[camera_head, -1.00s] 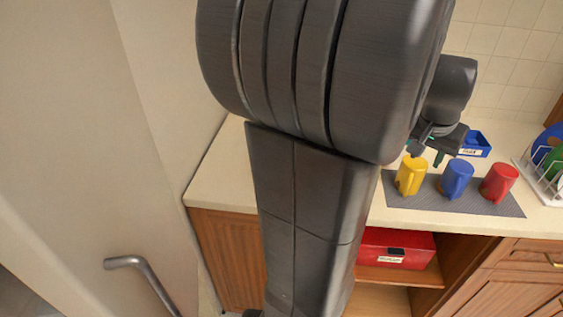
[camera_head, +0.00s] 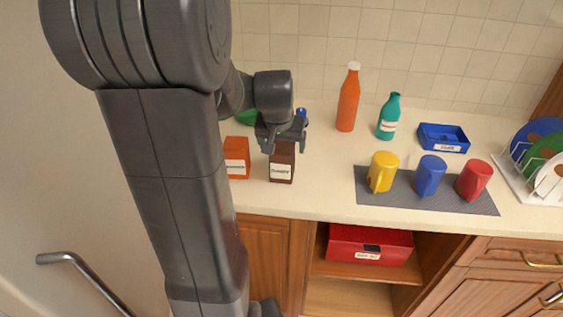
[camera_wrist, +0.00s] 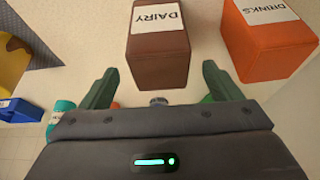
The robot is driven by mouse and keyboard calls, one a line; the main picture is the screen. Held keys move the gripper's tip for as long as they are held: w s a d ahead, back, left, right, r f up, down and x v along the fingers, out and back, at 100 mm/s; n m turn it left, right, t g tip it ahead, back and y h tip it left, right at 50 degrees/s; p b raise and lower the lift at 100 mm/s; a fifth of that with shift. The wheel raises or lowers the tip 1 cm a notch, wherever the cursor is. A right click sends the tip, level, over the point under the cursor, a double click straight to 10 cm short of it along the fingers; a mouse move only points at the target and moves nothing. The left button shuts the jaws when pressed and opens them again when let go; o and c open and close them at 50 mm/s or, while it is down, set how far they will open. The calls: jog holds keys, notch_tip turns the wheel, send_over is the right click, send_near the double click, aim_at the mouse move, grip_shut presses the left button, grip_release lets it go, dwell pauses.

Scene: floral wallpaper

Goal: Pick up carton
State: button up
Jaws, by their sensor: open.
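A brown carton (camera_head: 282,166) with a white label stands on the counter in the head view. In the wrist view the brown carton (camera_wrist: 158,62) reads DAIRY and sits between and beyond the fingertips. An orange carton (camera_head: 236,157) stands just left of it in the head view; in the wrist view the orange carton (camera_wrist: 266,52) reads DRINKS and lies right. My gripper (camera_head: 284,142) is at the top of the brown carton, partly hiding it. In the wrist view my gripper (camera_wrist: 160,78) is open, its two green fingers apart with nothing gripped.
Orange (camera_head: 348,100) and teal (camera_head: 388,118) bottles stand behind to the right. Yellow (camera_head: 382,172), blue (camera_head: 430,176) and red (camera_head: 474,181) mugs stand on a grey mat (camera_head: 370,200). A blue tray (camera_head: 443,137) and dish rack (camera_head: 540,190) are further right.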

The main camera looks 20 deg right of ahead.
jog(key=x, duration=0.4)
jog(key=shift+w+d+f+p, duration=0.1)
jog(key=shift+w+f+p, duration=0.1)
jog(key=shift+f+p, duration=0.15)
jog(key=c, duration=1.3)
